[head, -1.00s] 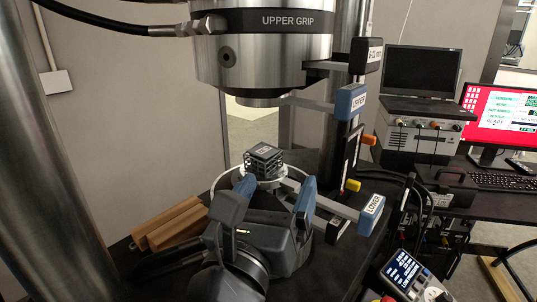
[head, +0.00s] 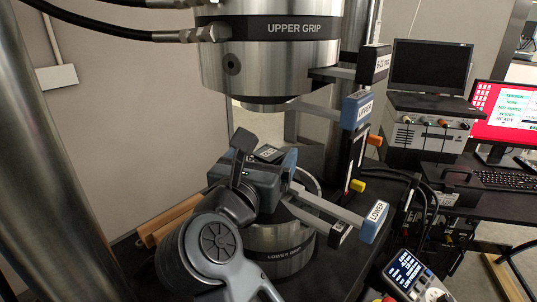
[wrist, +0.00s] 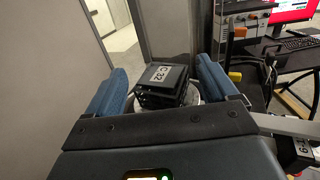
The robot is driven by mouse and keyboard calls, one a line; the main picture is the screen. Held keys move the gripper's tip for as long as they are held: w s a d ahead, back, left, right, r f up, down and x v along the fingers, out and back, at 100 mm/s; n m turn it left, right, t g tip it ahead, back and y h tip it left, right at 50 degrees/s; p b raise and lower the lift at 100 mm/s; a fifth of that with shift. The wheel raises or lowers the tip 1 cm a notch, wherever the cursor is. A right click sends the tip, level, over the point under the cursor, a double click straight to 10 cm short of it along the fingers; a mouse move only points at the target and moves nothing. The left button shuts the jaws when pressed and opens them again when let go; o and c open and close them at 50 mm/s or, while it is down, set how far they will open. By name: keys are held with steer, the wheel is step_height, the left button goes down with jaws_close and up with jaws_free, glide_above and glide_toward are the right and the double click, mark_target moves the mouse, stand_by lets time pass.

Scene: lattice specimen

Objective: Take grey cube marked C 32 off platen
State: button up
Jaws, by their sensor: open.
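The cube marked C 32 (wrist: 163,78) is dark grey with a lattice body and a white label on top. In the wrist view it sits on the pale round platen (wrist: 193,97), between the two blue fingers of my gripper (wrist: 160,72). The fingers are open, with a gap visible on each side of the cube. In the head view my gripper (head: 264,160) covers most of the cube, and only its labelled top (head: 268,153) shows. The lower part of the platen is hidden.
The upper grip (head: 268,55) hangs above the platen. The lower extensometer arm with its blue LOWER block (head: 374,222) juts out at the right, close to my gripper. The blue UPPER block (head: 357,109) is higher. Wooden bars (head: 168,222) lie at the left.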

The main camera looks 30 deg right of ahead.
steer(key=shift+d, duration=0.1)
steer(key=shift+c, duration=0.3)
steer(key=c, duration=1.4)
steer(key=shift+r, duration=0.1)
